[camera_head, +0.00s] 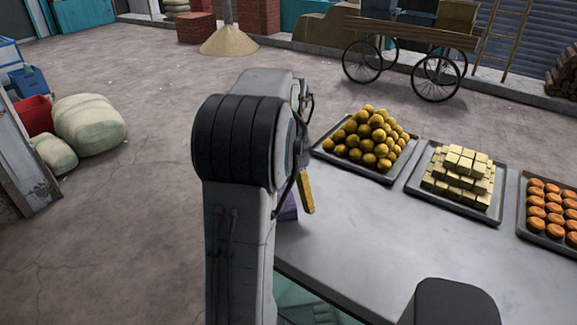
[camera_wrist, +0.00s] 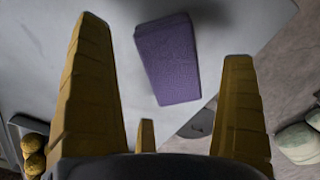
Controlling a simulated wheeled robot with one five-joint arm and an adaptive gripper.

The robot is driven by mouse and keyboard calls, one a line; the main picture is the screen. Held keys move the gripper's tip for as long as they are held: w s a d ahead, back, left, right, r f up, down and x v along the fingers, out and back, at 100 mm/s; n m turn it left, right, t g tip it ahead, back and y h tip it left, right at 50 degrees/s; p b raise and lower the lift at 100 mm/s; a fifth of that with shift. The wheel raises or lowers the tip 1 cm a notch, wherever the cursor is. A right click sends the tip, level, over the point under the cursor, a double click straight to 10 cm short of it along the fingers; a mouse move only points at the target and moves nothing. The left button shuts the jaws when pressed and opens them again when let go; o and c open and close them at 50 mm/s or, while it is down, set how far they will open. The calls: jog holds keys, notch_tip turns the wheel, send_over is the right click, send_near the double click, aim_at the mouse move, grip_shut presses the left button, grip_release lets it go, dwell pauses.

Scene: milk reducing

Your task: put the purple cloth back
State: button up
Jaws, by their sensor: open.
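The purple cloth (camera_wrist: 168,60) is a folded rectangular block lying on the grey table (camera_wrist: 95,12) in the wrist view. In the head view a small part of the purple cloth (camera_head: 288,207) shows at the table's left end, mostly hidden behind my arm. My gripper (camera_wrist: 162,45) is open, with its yellow fingers on either side of the cloth in the picture and nothing held between them. In the head view one yellow finger of my gripper (camera_head: 306,192) shows near the cloth. I cannot tell the exact height above it.
On the table (camera_head: 350,245) stand a tray of round yellow sweets (camera_head: 370,138), a tray of stacked yellow blocks (camera_head: 458,178) and a tray of orange sweets (camera_head: 548,210). The table's front middle is clear. Sacks (camera_head: 90,125) lie on the floor at left.

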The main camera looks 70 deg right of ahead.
aim_at(289, 197)
notch_tip(289, 197, up, 10)
jog(key=p, duration=0.1)
jog(key=shift+r, duration=0.25)
jog(key=w+a+n+t+h, duration=0.2)
jog(key=w+a+n, duration=0.4)
jog(key=w+a, duration=1.05)
jog(key=s+a+f+n+t+y, duration=0.1)
jog(key=s+a+f+n, duration=0.1)
jog(key=a, duration=0.9)
jog(key=s+a+f+n+t+y, duration=0.1)
jog(key=a+f+n, duration=0.3)
jog(key=a, duration=0.6)
jog(key=shift+s+a+f+n+t, duration=0.3)
jog(key=shift+s+a+f, duration=0.1)
jog(key=shift+s+f, duration=0.4)
jog(key=shift+w, duration=0.15)
